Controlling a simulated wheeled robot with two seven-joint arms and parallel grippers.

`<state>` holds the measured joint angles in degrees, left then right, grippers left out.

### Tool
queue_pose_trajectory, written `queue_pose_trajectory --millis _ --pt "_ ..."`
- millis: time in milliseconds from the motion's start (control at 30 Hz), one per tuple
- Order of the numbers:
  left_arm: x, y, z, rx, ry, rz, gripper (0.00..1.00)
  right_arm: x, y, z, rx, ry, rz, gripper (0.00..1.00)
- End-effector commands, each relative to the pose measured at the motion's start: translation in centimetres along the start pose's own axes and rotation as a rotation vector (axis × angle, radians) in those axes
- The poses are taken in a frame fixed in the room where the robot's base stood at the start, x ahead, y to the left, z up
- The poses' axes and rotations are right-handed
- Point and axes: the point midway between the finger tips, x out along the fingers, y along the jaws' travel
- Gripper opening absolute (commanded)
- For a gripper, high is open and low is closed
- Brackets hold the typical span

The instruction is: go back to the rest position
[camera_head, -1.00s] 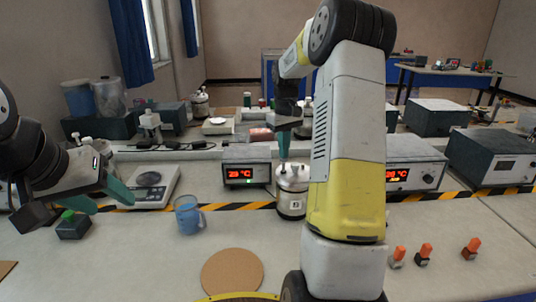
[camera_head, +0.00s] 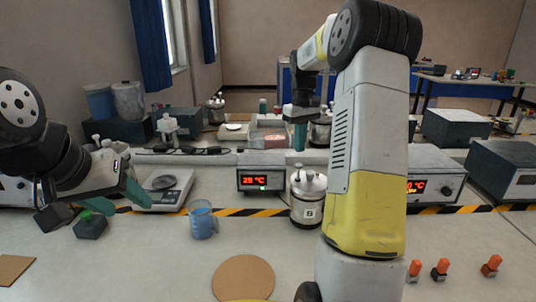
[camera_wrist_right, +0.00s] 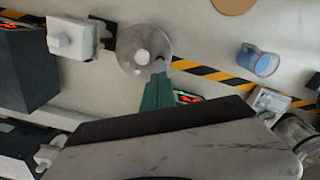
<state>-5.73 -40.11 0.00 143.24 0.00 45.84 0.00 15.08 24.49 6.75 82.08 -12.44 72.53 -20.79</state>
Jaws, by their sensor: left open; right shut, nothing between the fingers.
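My right gripper (camera_head: 299,135) hangs from the raised right arm, above and behind the white canister (camera_head: 308,198). Its teal fingers are together and empty. In the right wrist view the fingers (camera_wrist_right: 158,92) point toward a round metal lid (camera_wrist_right: 143,46). My right arm hides part of the bench and part of the right display box.
A cork disc (camera_head: 243,278) lies in front. Several orange-topped items (camera_head: 440,268) stand at right. The bench front is mostly clear.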

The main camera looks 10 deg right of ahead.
Motion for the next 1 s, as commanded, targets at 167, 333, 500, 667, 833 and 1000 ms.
queue_pose_trajectory --millis 167,333,500,667,833,1000 --pt "0.0 0.0 0.0 0.000 0.000 0.000 0.53 -1.0 -0.8 0.5 0.002 0.019 0.006 0.00" --pt "0.0 0.0 0.0 0.000 0.000 0.000 0.53 -4.3 -4.3 2.8 0.020 0.090 0.023 0.00" --pt "0.0 0.0 0.0 0.000 0.000 0.000 0.53 -7.2 -8.8 6.6 0.051 0.189 0.028 0.00" --pt "0.0 0.0 0.0 0.000 0.000 0.000 0.53 -8.7 -12.6 10.7 0.085 0.282 0.017 0.00" --pt "0.0 0.0 0.0 0.000 0.000 0.000 0.53 -9.0 -16.3 15.2 0.125 0.384 -0.009 0.00" --pt "0.0 0.0 0.0 0.000 0.000 0.000 0.53 -8.1 -19.5 19.4 0.164 0.478 -0.050 0.00"
